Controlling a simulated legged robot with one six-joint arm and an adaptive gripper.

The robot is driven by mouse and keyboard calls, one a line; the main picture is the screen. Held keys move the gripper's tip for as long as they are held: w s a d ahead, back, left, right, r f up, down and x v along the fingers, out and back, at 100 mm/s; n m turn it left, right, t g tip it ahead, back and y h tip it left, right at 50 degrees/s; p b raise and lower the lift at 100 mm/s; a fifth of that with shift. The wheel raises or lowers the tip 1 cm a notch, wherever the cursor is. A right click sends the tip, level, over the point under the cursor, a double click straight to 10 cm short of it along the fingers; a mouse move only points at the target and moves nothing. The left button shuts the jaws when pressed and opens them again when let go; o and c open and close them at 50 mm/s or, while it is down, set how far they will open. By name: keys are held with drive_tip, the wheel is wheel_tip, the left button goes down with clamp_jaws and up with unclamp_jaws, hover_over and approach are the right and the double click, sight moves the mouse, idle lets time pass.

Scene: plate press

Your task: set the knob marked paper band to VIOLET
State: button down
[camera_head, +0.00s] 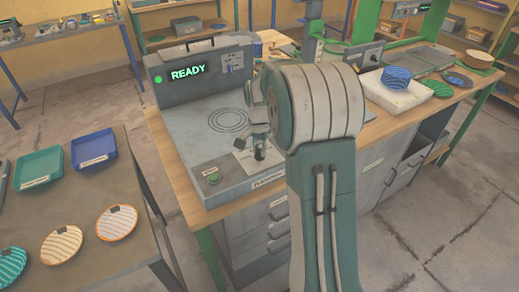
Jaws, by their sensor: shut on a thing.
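The plate press (178,134) stands on a wooden-topped bench, with a green READY on its dark display (187,73). My gripper (259,153) points down at a pale panel (243,160) on the front right of the press top. It is shut on a small dark knob there, which it mostly hides. The knob's marking and its setting cannot be read from here. My arm covers the area to the right of the panel.
A button (213,177) sits left of the panel. Ring marks (230,120) lie behind it. The left table holds a teal tray (39,168), a blue tray (94,148) and striped plates (117,222). A white tray (412,101) with blue striped bowls stands on the right bench.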

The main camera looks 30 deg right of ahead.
sight(259, 149)
drive_tip(key=c, duration=0.7)
unclamp_jaws()
drive_tip(key=shift+w, duration=0.15)
drive_tip(key=shift+o, duration=0.2)
drive_tip(key=shift+r, duration=0.1)
wheel_tip(259, 149, up, 12)
